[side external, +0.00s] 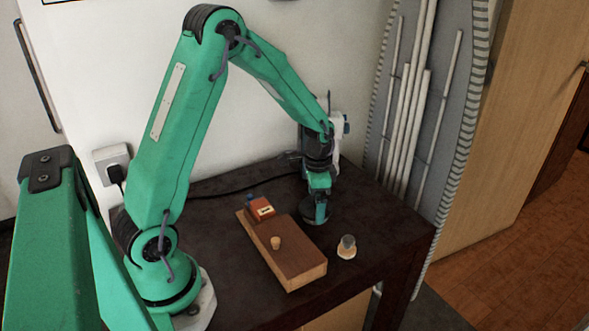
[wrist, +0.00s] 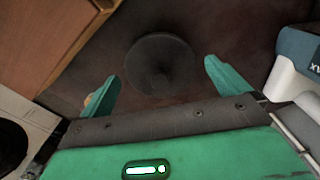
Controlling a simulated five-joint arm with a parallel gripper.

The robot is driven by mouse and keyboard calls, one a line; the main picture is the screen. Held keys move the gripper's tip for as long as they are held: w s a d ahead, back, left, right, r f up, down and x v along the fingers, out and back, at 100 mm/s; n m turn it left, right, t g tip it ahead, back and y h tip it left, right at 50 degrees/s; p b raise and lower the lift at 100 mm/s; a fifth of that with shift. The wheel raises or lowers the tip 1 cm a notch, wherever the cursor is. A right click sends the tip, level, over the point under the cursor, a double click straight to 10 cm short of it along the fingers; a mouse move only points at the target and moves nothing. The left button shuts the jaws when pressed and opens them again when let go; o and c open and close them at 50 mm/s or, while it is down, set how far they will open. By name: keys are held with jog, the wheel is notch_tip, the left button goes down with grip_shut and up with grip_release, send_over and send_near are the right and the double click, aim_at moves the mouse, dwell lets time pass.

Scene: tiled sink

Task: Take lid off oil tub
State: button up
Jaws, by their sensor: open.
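A dark round object (wrist: 160,62), which looks like the lidded oil tub, is on the dark table. In the wrist view it lies between and beyond my two green fingertips, with a small darker spot near its middle. In the side view the dark tub (side external: 314,214) is directly under my gripper (side external: 317,190), which partly hides it. My gripper (wrist: 160,76) is open, pointing down, with nothing held. Whether the fingers touch the tub, and the seam between lid and tub, cannot be made out.
A wooden block (side external: 290,255) with a small peg (side external: 275,242) and an orange box (side external: 261,209) lies left of the tub. A small pale jar (side external: 346,246) stands in front. A power cable (side external: 230,192) runs behind. The table's right edge is close.

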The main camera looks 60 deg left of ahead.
jog(key=shift+c, duration=0.4)
jog(key=c, duration=0.8)
jog(key=shift+r, duration=0.1)
jog(key=shift+r, duration=0.6)
jog(key=r, duration=0.3)
jog(key=shift+s+d+r, duration=0.1)
jog(key=shift+d+r, duration=0.05)
jog(key=shift+d, duration=0.15)
jog(key=s+d+r, duration=0.1)
jog(key=d+r, duration=0.1)
jog(key=d, duration=0.1)
jog(key=s+d+r, duration=0.1)
jog(key=d+r, duration=0.1)
jog(key=d, duration=0.2)
jog(key=s+d+r, duration=0.1)
jog(key=d+r, duration=0.1)
jog(key=d, duration=0.1)
jog(key=shift+s+d+r, duration=0.2)
jog(key=shift+s+d, duration=0.05)
jog(key=shift+s, duration=0.05)
